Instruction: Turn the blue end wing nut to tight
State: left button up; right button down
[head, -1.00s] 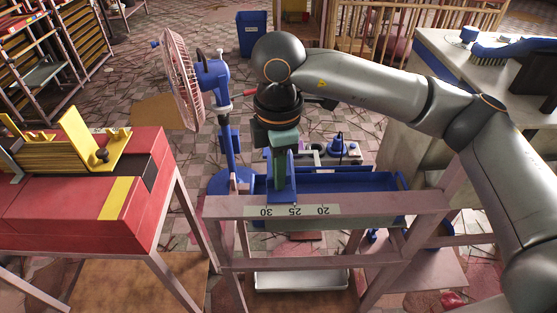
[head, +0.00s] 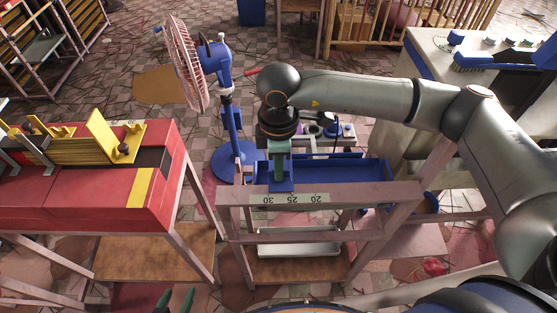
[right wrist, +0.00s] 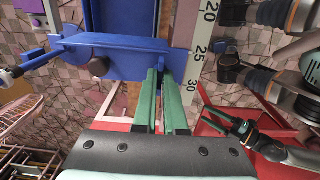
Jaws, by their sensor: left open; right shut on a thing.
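My left gripper (head: 175,300) is open at the bottom edge, away from the blue end.
A number scale (head: 290,198) runs along the pale stand. A blue tray (head: 350,170) lies behind the rail. A red table (head: 80,195) with a yellow extruder (head: 115,135) stands left. A fan (head: 190,65) stands behind; a counter (head: 440,55) is at right.

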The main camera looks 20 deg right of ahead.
dwell(0.3)
jog(key=c, duration=1)
grip_release()
jog(key=shift+r, duration=0.15)
notch_tip(320, 180, up, 12)
jog(key=shift+r+p, duration=0.15)
jog(key=shift+p, duration=0.95)
